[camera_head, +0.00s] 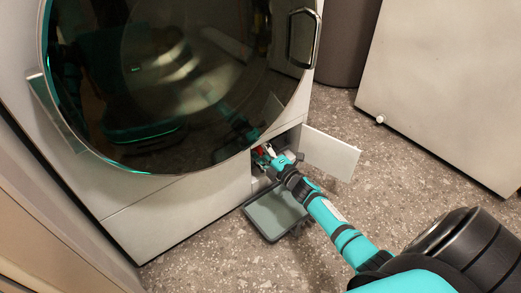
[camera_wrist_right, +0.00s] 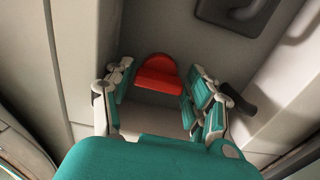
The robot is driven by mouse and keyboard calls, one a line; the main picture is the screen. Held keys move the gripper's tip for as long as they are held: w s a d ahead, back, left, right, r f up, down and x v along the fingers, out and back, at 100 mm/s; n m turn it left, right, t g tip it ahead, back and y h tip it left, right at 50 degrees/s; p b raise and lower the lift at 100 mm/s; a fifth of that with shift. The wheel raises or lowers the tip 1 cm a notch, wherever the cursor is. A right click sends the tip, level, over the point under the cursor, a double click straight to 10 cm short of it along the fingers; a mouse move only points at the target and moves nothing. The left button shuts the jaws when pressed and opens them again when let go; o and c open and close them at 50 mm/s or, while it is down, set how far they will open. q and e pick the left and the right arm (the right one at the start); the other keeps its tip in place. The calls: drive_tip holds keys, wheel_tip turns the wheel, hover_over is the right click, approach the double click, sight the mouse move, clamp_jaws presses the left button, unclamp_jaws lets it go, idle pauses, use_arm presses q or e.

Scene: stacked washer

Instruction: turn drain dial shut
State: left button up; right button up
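The drain dial is a red knob with a rounded flange and a raised grip bar (camera_wrist_right: 158,75). It sits inside the small compartment low on the washer (camera_head: 180,205), and only a bit of red shows in the head view. My right gripper (camera_head: 263,155) reaches into that compartment. In the right wrist view its two fingers (camera_wrist_right: 158,88) are spread, one on each side of the dial. Gaps seem to show between the fingers and the dial, though contact at the tips is hard to judge. My left gripper is in no view.
The compartment's white flap (camera_head: 330,153) stands open to the right of my forearm. A shallow grey-green tray (camera_head: 274,214) lies on the speckled floor below. A black stub (camera_wrist_right: 238,100) is right of the fingers. A white panel (camera_head: 450,90) stands at right; floor between is clear.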

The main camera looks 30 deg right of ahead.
drive_tip(key=shift+s, duration=0.1)
drive_tip(key=s, duration=1.1)
drive_tip(key=shift+s+d, duration=0.4)
drive_tip(key=shift+d, duration=0.05)
